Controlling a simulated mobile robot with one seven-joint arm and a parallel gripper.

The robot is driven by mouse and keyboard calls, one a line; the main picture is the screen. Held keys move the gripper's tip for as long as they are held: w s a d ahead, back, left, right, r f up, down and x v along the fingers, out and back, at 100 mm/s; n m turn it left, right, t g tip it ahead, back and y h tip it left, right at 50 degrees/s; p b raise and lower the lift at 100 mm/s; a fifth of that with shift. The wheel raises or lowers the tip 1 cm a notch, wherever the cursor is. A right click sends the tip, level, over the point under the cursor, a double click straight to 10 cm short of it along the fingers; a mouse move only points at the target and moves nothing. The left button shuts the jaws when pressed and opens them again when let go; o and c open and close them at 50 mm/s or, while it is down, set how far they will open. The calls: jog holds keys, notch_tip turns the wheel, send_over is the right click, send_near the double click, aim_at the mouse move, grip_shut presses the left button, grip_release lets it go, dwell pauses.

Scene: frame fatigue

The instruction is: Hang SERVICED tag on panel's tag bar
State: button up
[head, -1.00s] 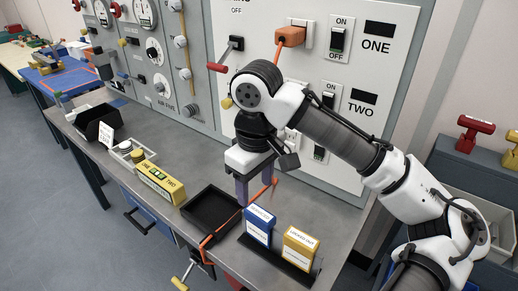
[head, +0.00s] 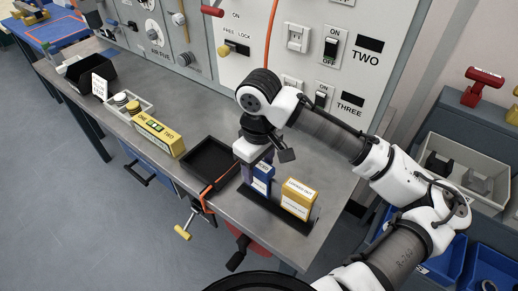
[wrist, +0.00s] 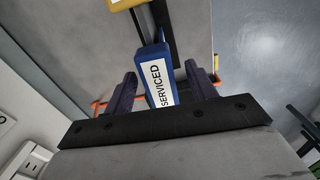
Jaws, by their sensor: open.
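The blue SERVICED tag (head: 262,178) stands in a dark rack (head: 273,208) at the bench's front edge, beside a yellow LOCKED OUT tag (head: 299,198). My gripper (head: 256,168) is over the blue tag and partly covers it. In the wrist view the blue tag (wrist: 158,78) stands between the two open fingers of my gripper (wrist: 160,75), its SERVICED label facing the camera. I cannot tell whether the fingers touch it. The grey panel (head: 384,22) with switches TWO and THREE stands behind the bench. I cannot make out its tag bar.
A yellow box (head: 157,134) and a white tray (head: 128,104) stand further left. A clamp (head: 197,215) hangs off the front edge.

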jog(key=shift+f, duration=0.75)
jog(key=shift+c, duration=0.5)
jog(key=c, duration=1.1)
jog(key=shift+r+p, duration=1.75)
jog(key=shift+r, duration=0.05)
jog(key=shift+r, duration=2.55)
jog(key=shift+r, duration=0.1)
